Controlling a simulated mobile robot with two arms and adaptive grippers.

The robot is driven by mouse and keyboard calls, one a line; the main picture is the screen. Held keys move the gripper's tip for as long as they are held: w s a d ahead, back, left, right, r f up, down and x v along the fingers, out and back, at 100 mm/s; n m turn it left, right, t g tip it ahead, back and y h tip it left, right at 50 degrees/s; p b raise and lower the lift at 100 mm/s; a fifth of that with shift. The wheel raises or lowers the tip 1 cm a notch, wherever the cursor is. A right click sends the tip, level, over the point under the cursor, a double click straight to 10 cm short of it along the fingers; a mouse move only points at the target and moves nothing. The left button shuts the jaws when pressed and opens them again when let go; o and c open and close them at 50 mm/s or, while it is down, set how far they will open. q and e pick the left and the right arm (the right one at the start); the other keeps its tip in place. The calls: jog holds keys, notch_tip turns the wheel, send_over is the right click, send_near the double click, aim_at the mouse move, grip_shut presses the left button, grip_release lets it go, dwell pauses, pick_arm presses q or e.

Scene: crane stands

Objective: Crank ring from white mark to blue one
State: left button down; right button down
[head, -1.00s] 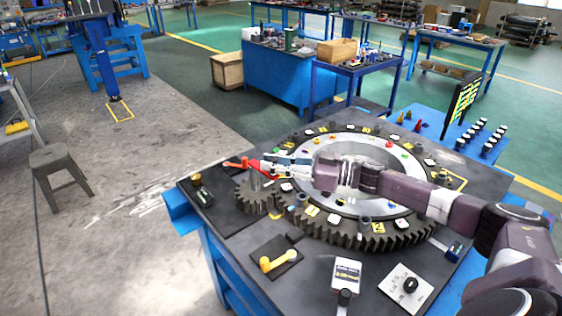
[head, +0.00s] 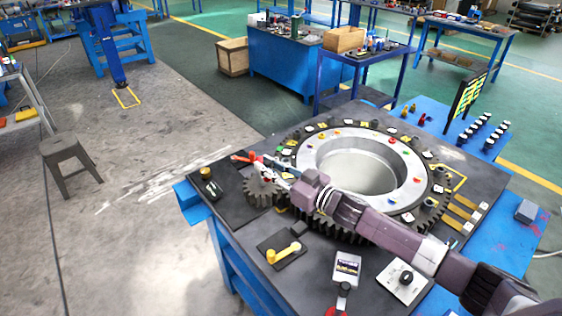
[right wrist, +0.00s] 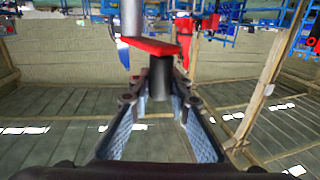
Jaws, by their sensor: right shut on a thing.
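The large dark toothed ring (head: 345,229) lies on the table around a pale metal inner ring (head: 322,150) with coloured markers. I cannot tell which mark is the white one of the task. A small pinion gear (head: 262,192) stands at the ring's left, with a red crank arm (head: 243,157) above it. My right gripper (head: 283,172) is at this crank. In the right wrist view, its fingers are around a dark cylindrical handle (right wrist: 160,78) beside the red arm (right wrist: 150,47). My left gripper is out of view.
A labelled box (head: 347,267) and a white dial panel (head: 402,280) stand at the near edge. A dark display board (head: 468,93) stands behind at right. A stool (head: 68,160) is on the left floor.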

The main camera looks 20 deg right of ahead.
jog(key=shift+a, duration=0.25)
jog(key=c, duration=1.8)
grip_release()
jog(key=shift+o, duration=0.2)
jog(key=shift+s+d+f, duration=0.1)
jog(key=shift+s+d, duration=0.2)
jog(key=shift+s, duration=0.05)
jog(key=v, duration=1.1)
jog(key=shift+s, duration=0.2)
jog(key=shift+a, duration=0.15)
jog(key=shift+c, duration=0.2)
